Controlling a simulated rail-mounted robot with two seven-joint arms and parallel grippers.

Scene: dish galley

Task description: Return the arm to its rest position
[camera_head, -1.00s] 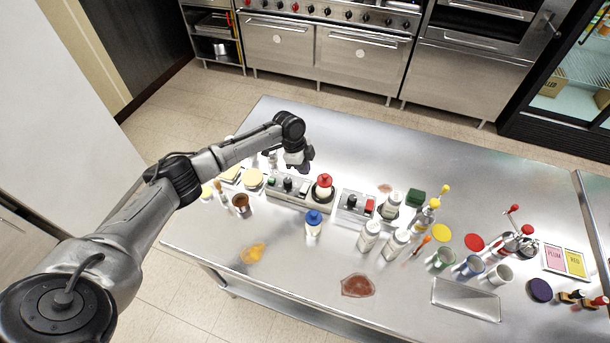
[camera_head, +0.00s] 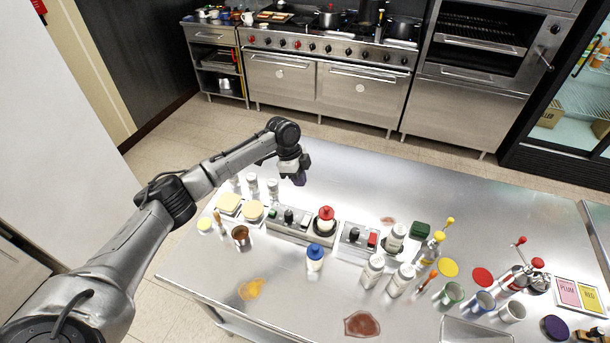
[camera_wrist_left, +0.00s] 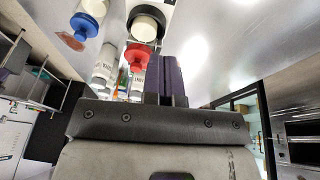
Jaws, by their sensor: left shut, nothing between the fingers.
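My left arm comes in from the left in the head view. Its gripper (camera_head: 300,180) hangs over the far left part of the steel table (camera_head: 370,180), beyond the row of bottles. Its dark purple fingers are shut together with nothing between them; they also show in the left wrist view (camera_wrist_left: 172,80). The gripper looks apart from the things on the table. My right gripper is not in view.
Near the gripper stand white shakers (camera_head: 272,188), a red-topped bottle (camera_head: 325,221) and yellow sponges (camera_head: 253,211). A blue-capped bottle (camera_head: 315,256) is nearer. Several cups and bottles crowd the right. The table's far strip is clear. Ovens (camera_head: 365,95) stand behind.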

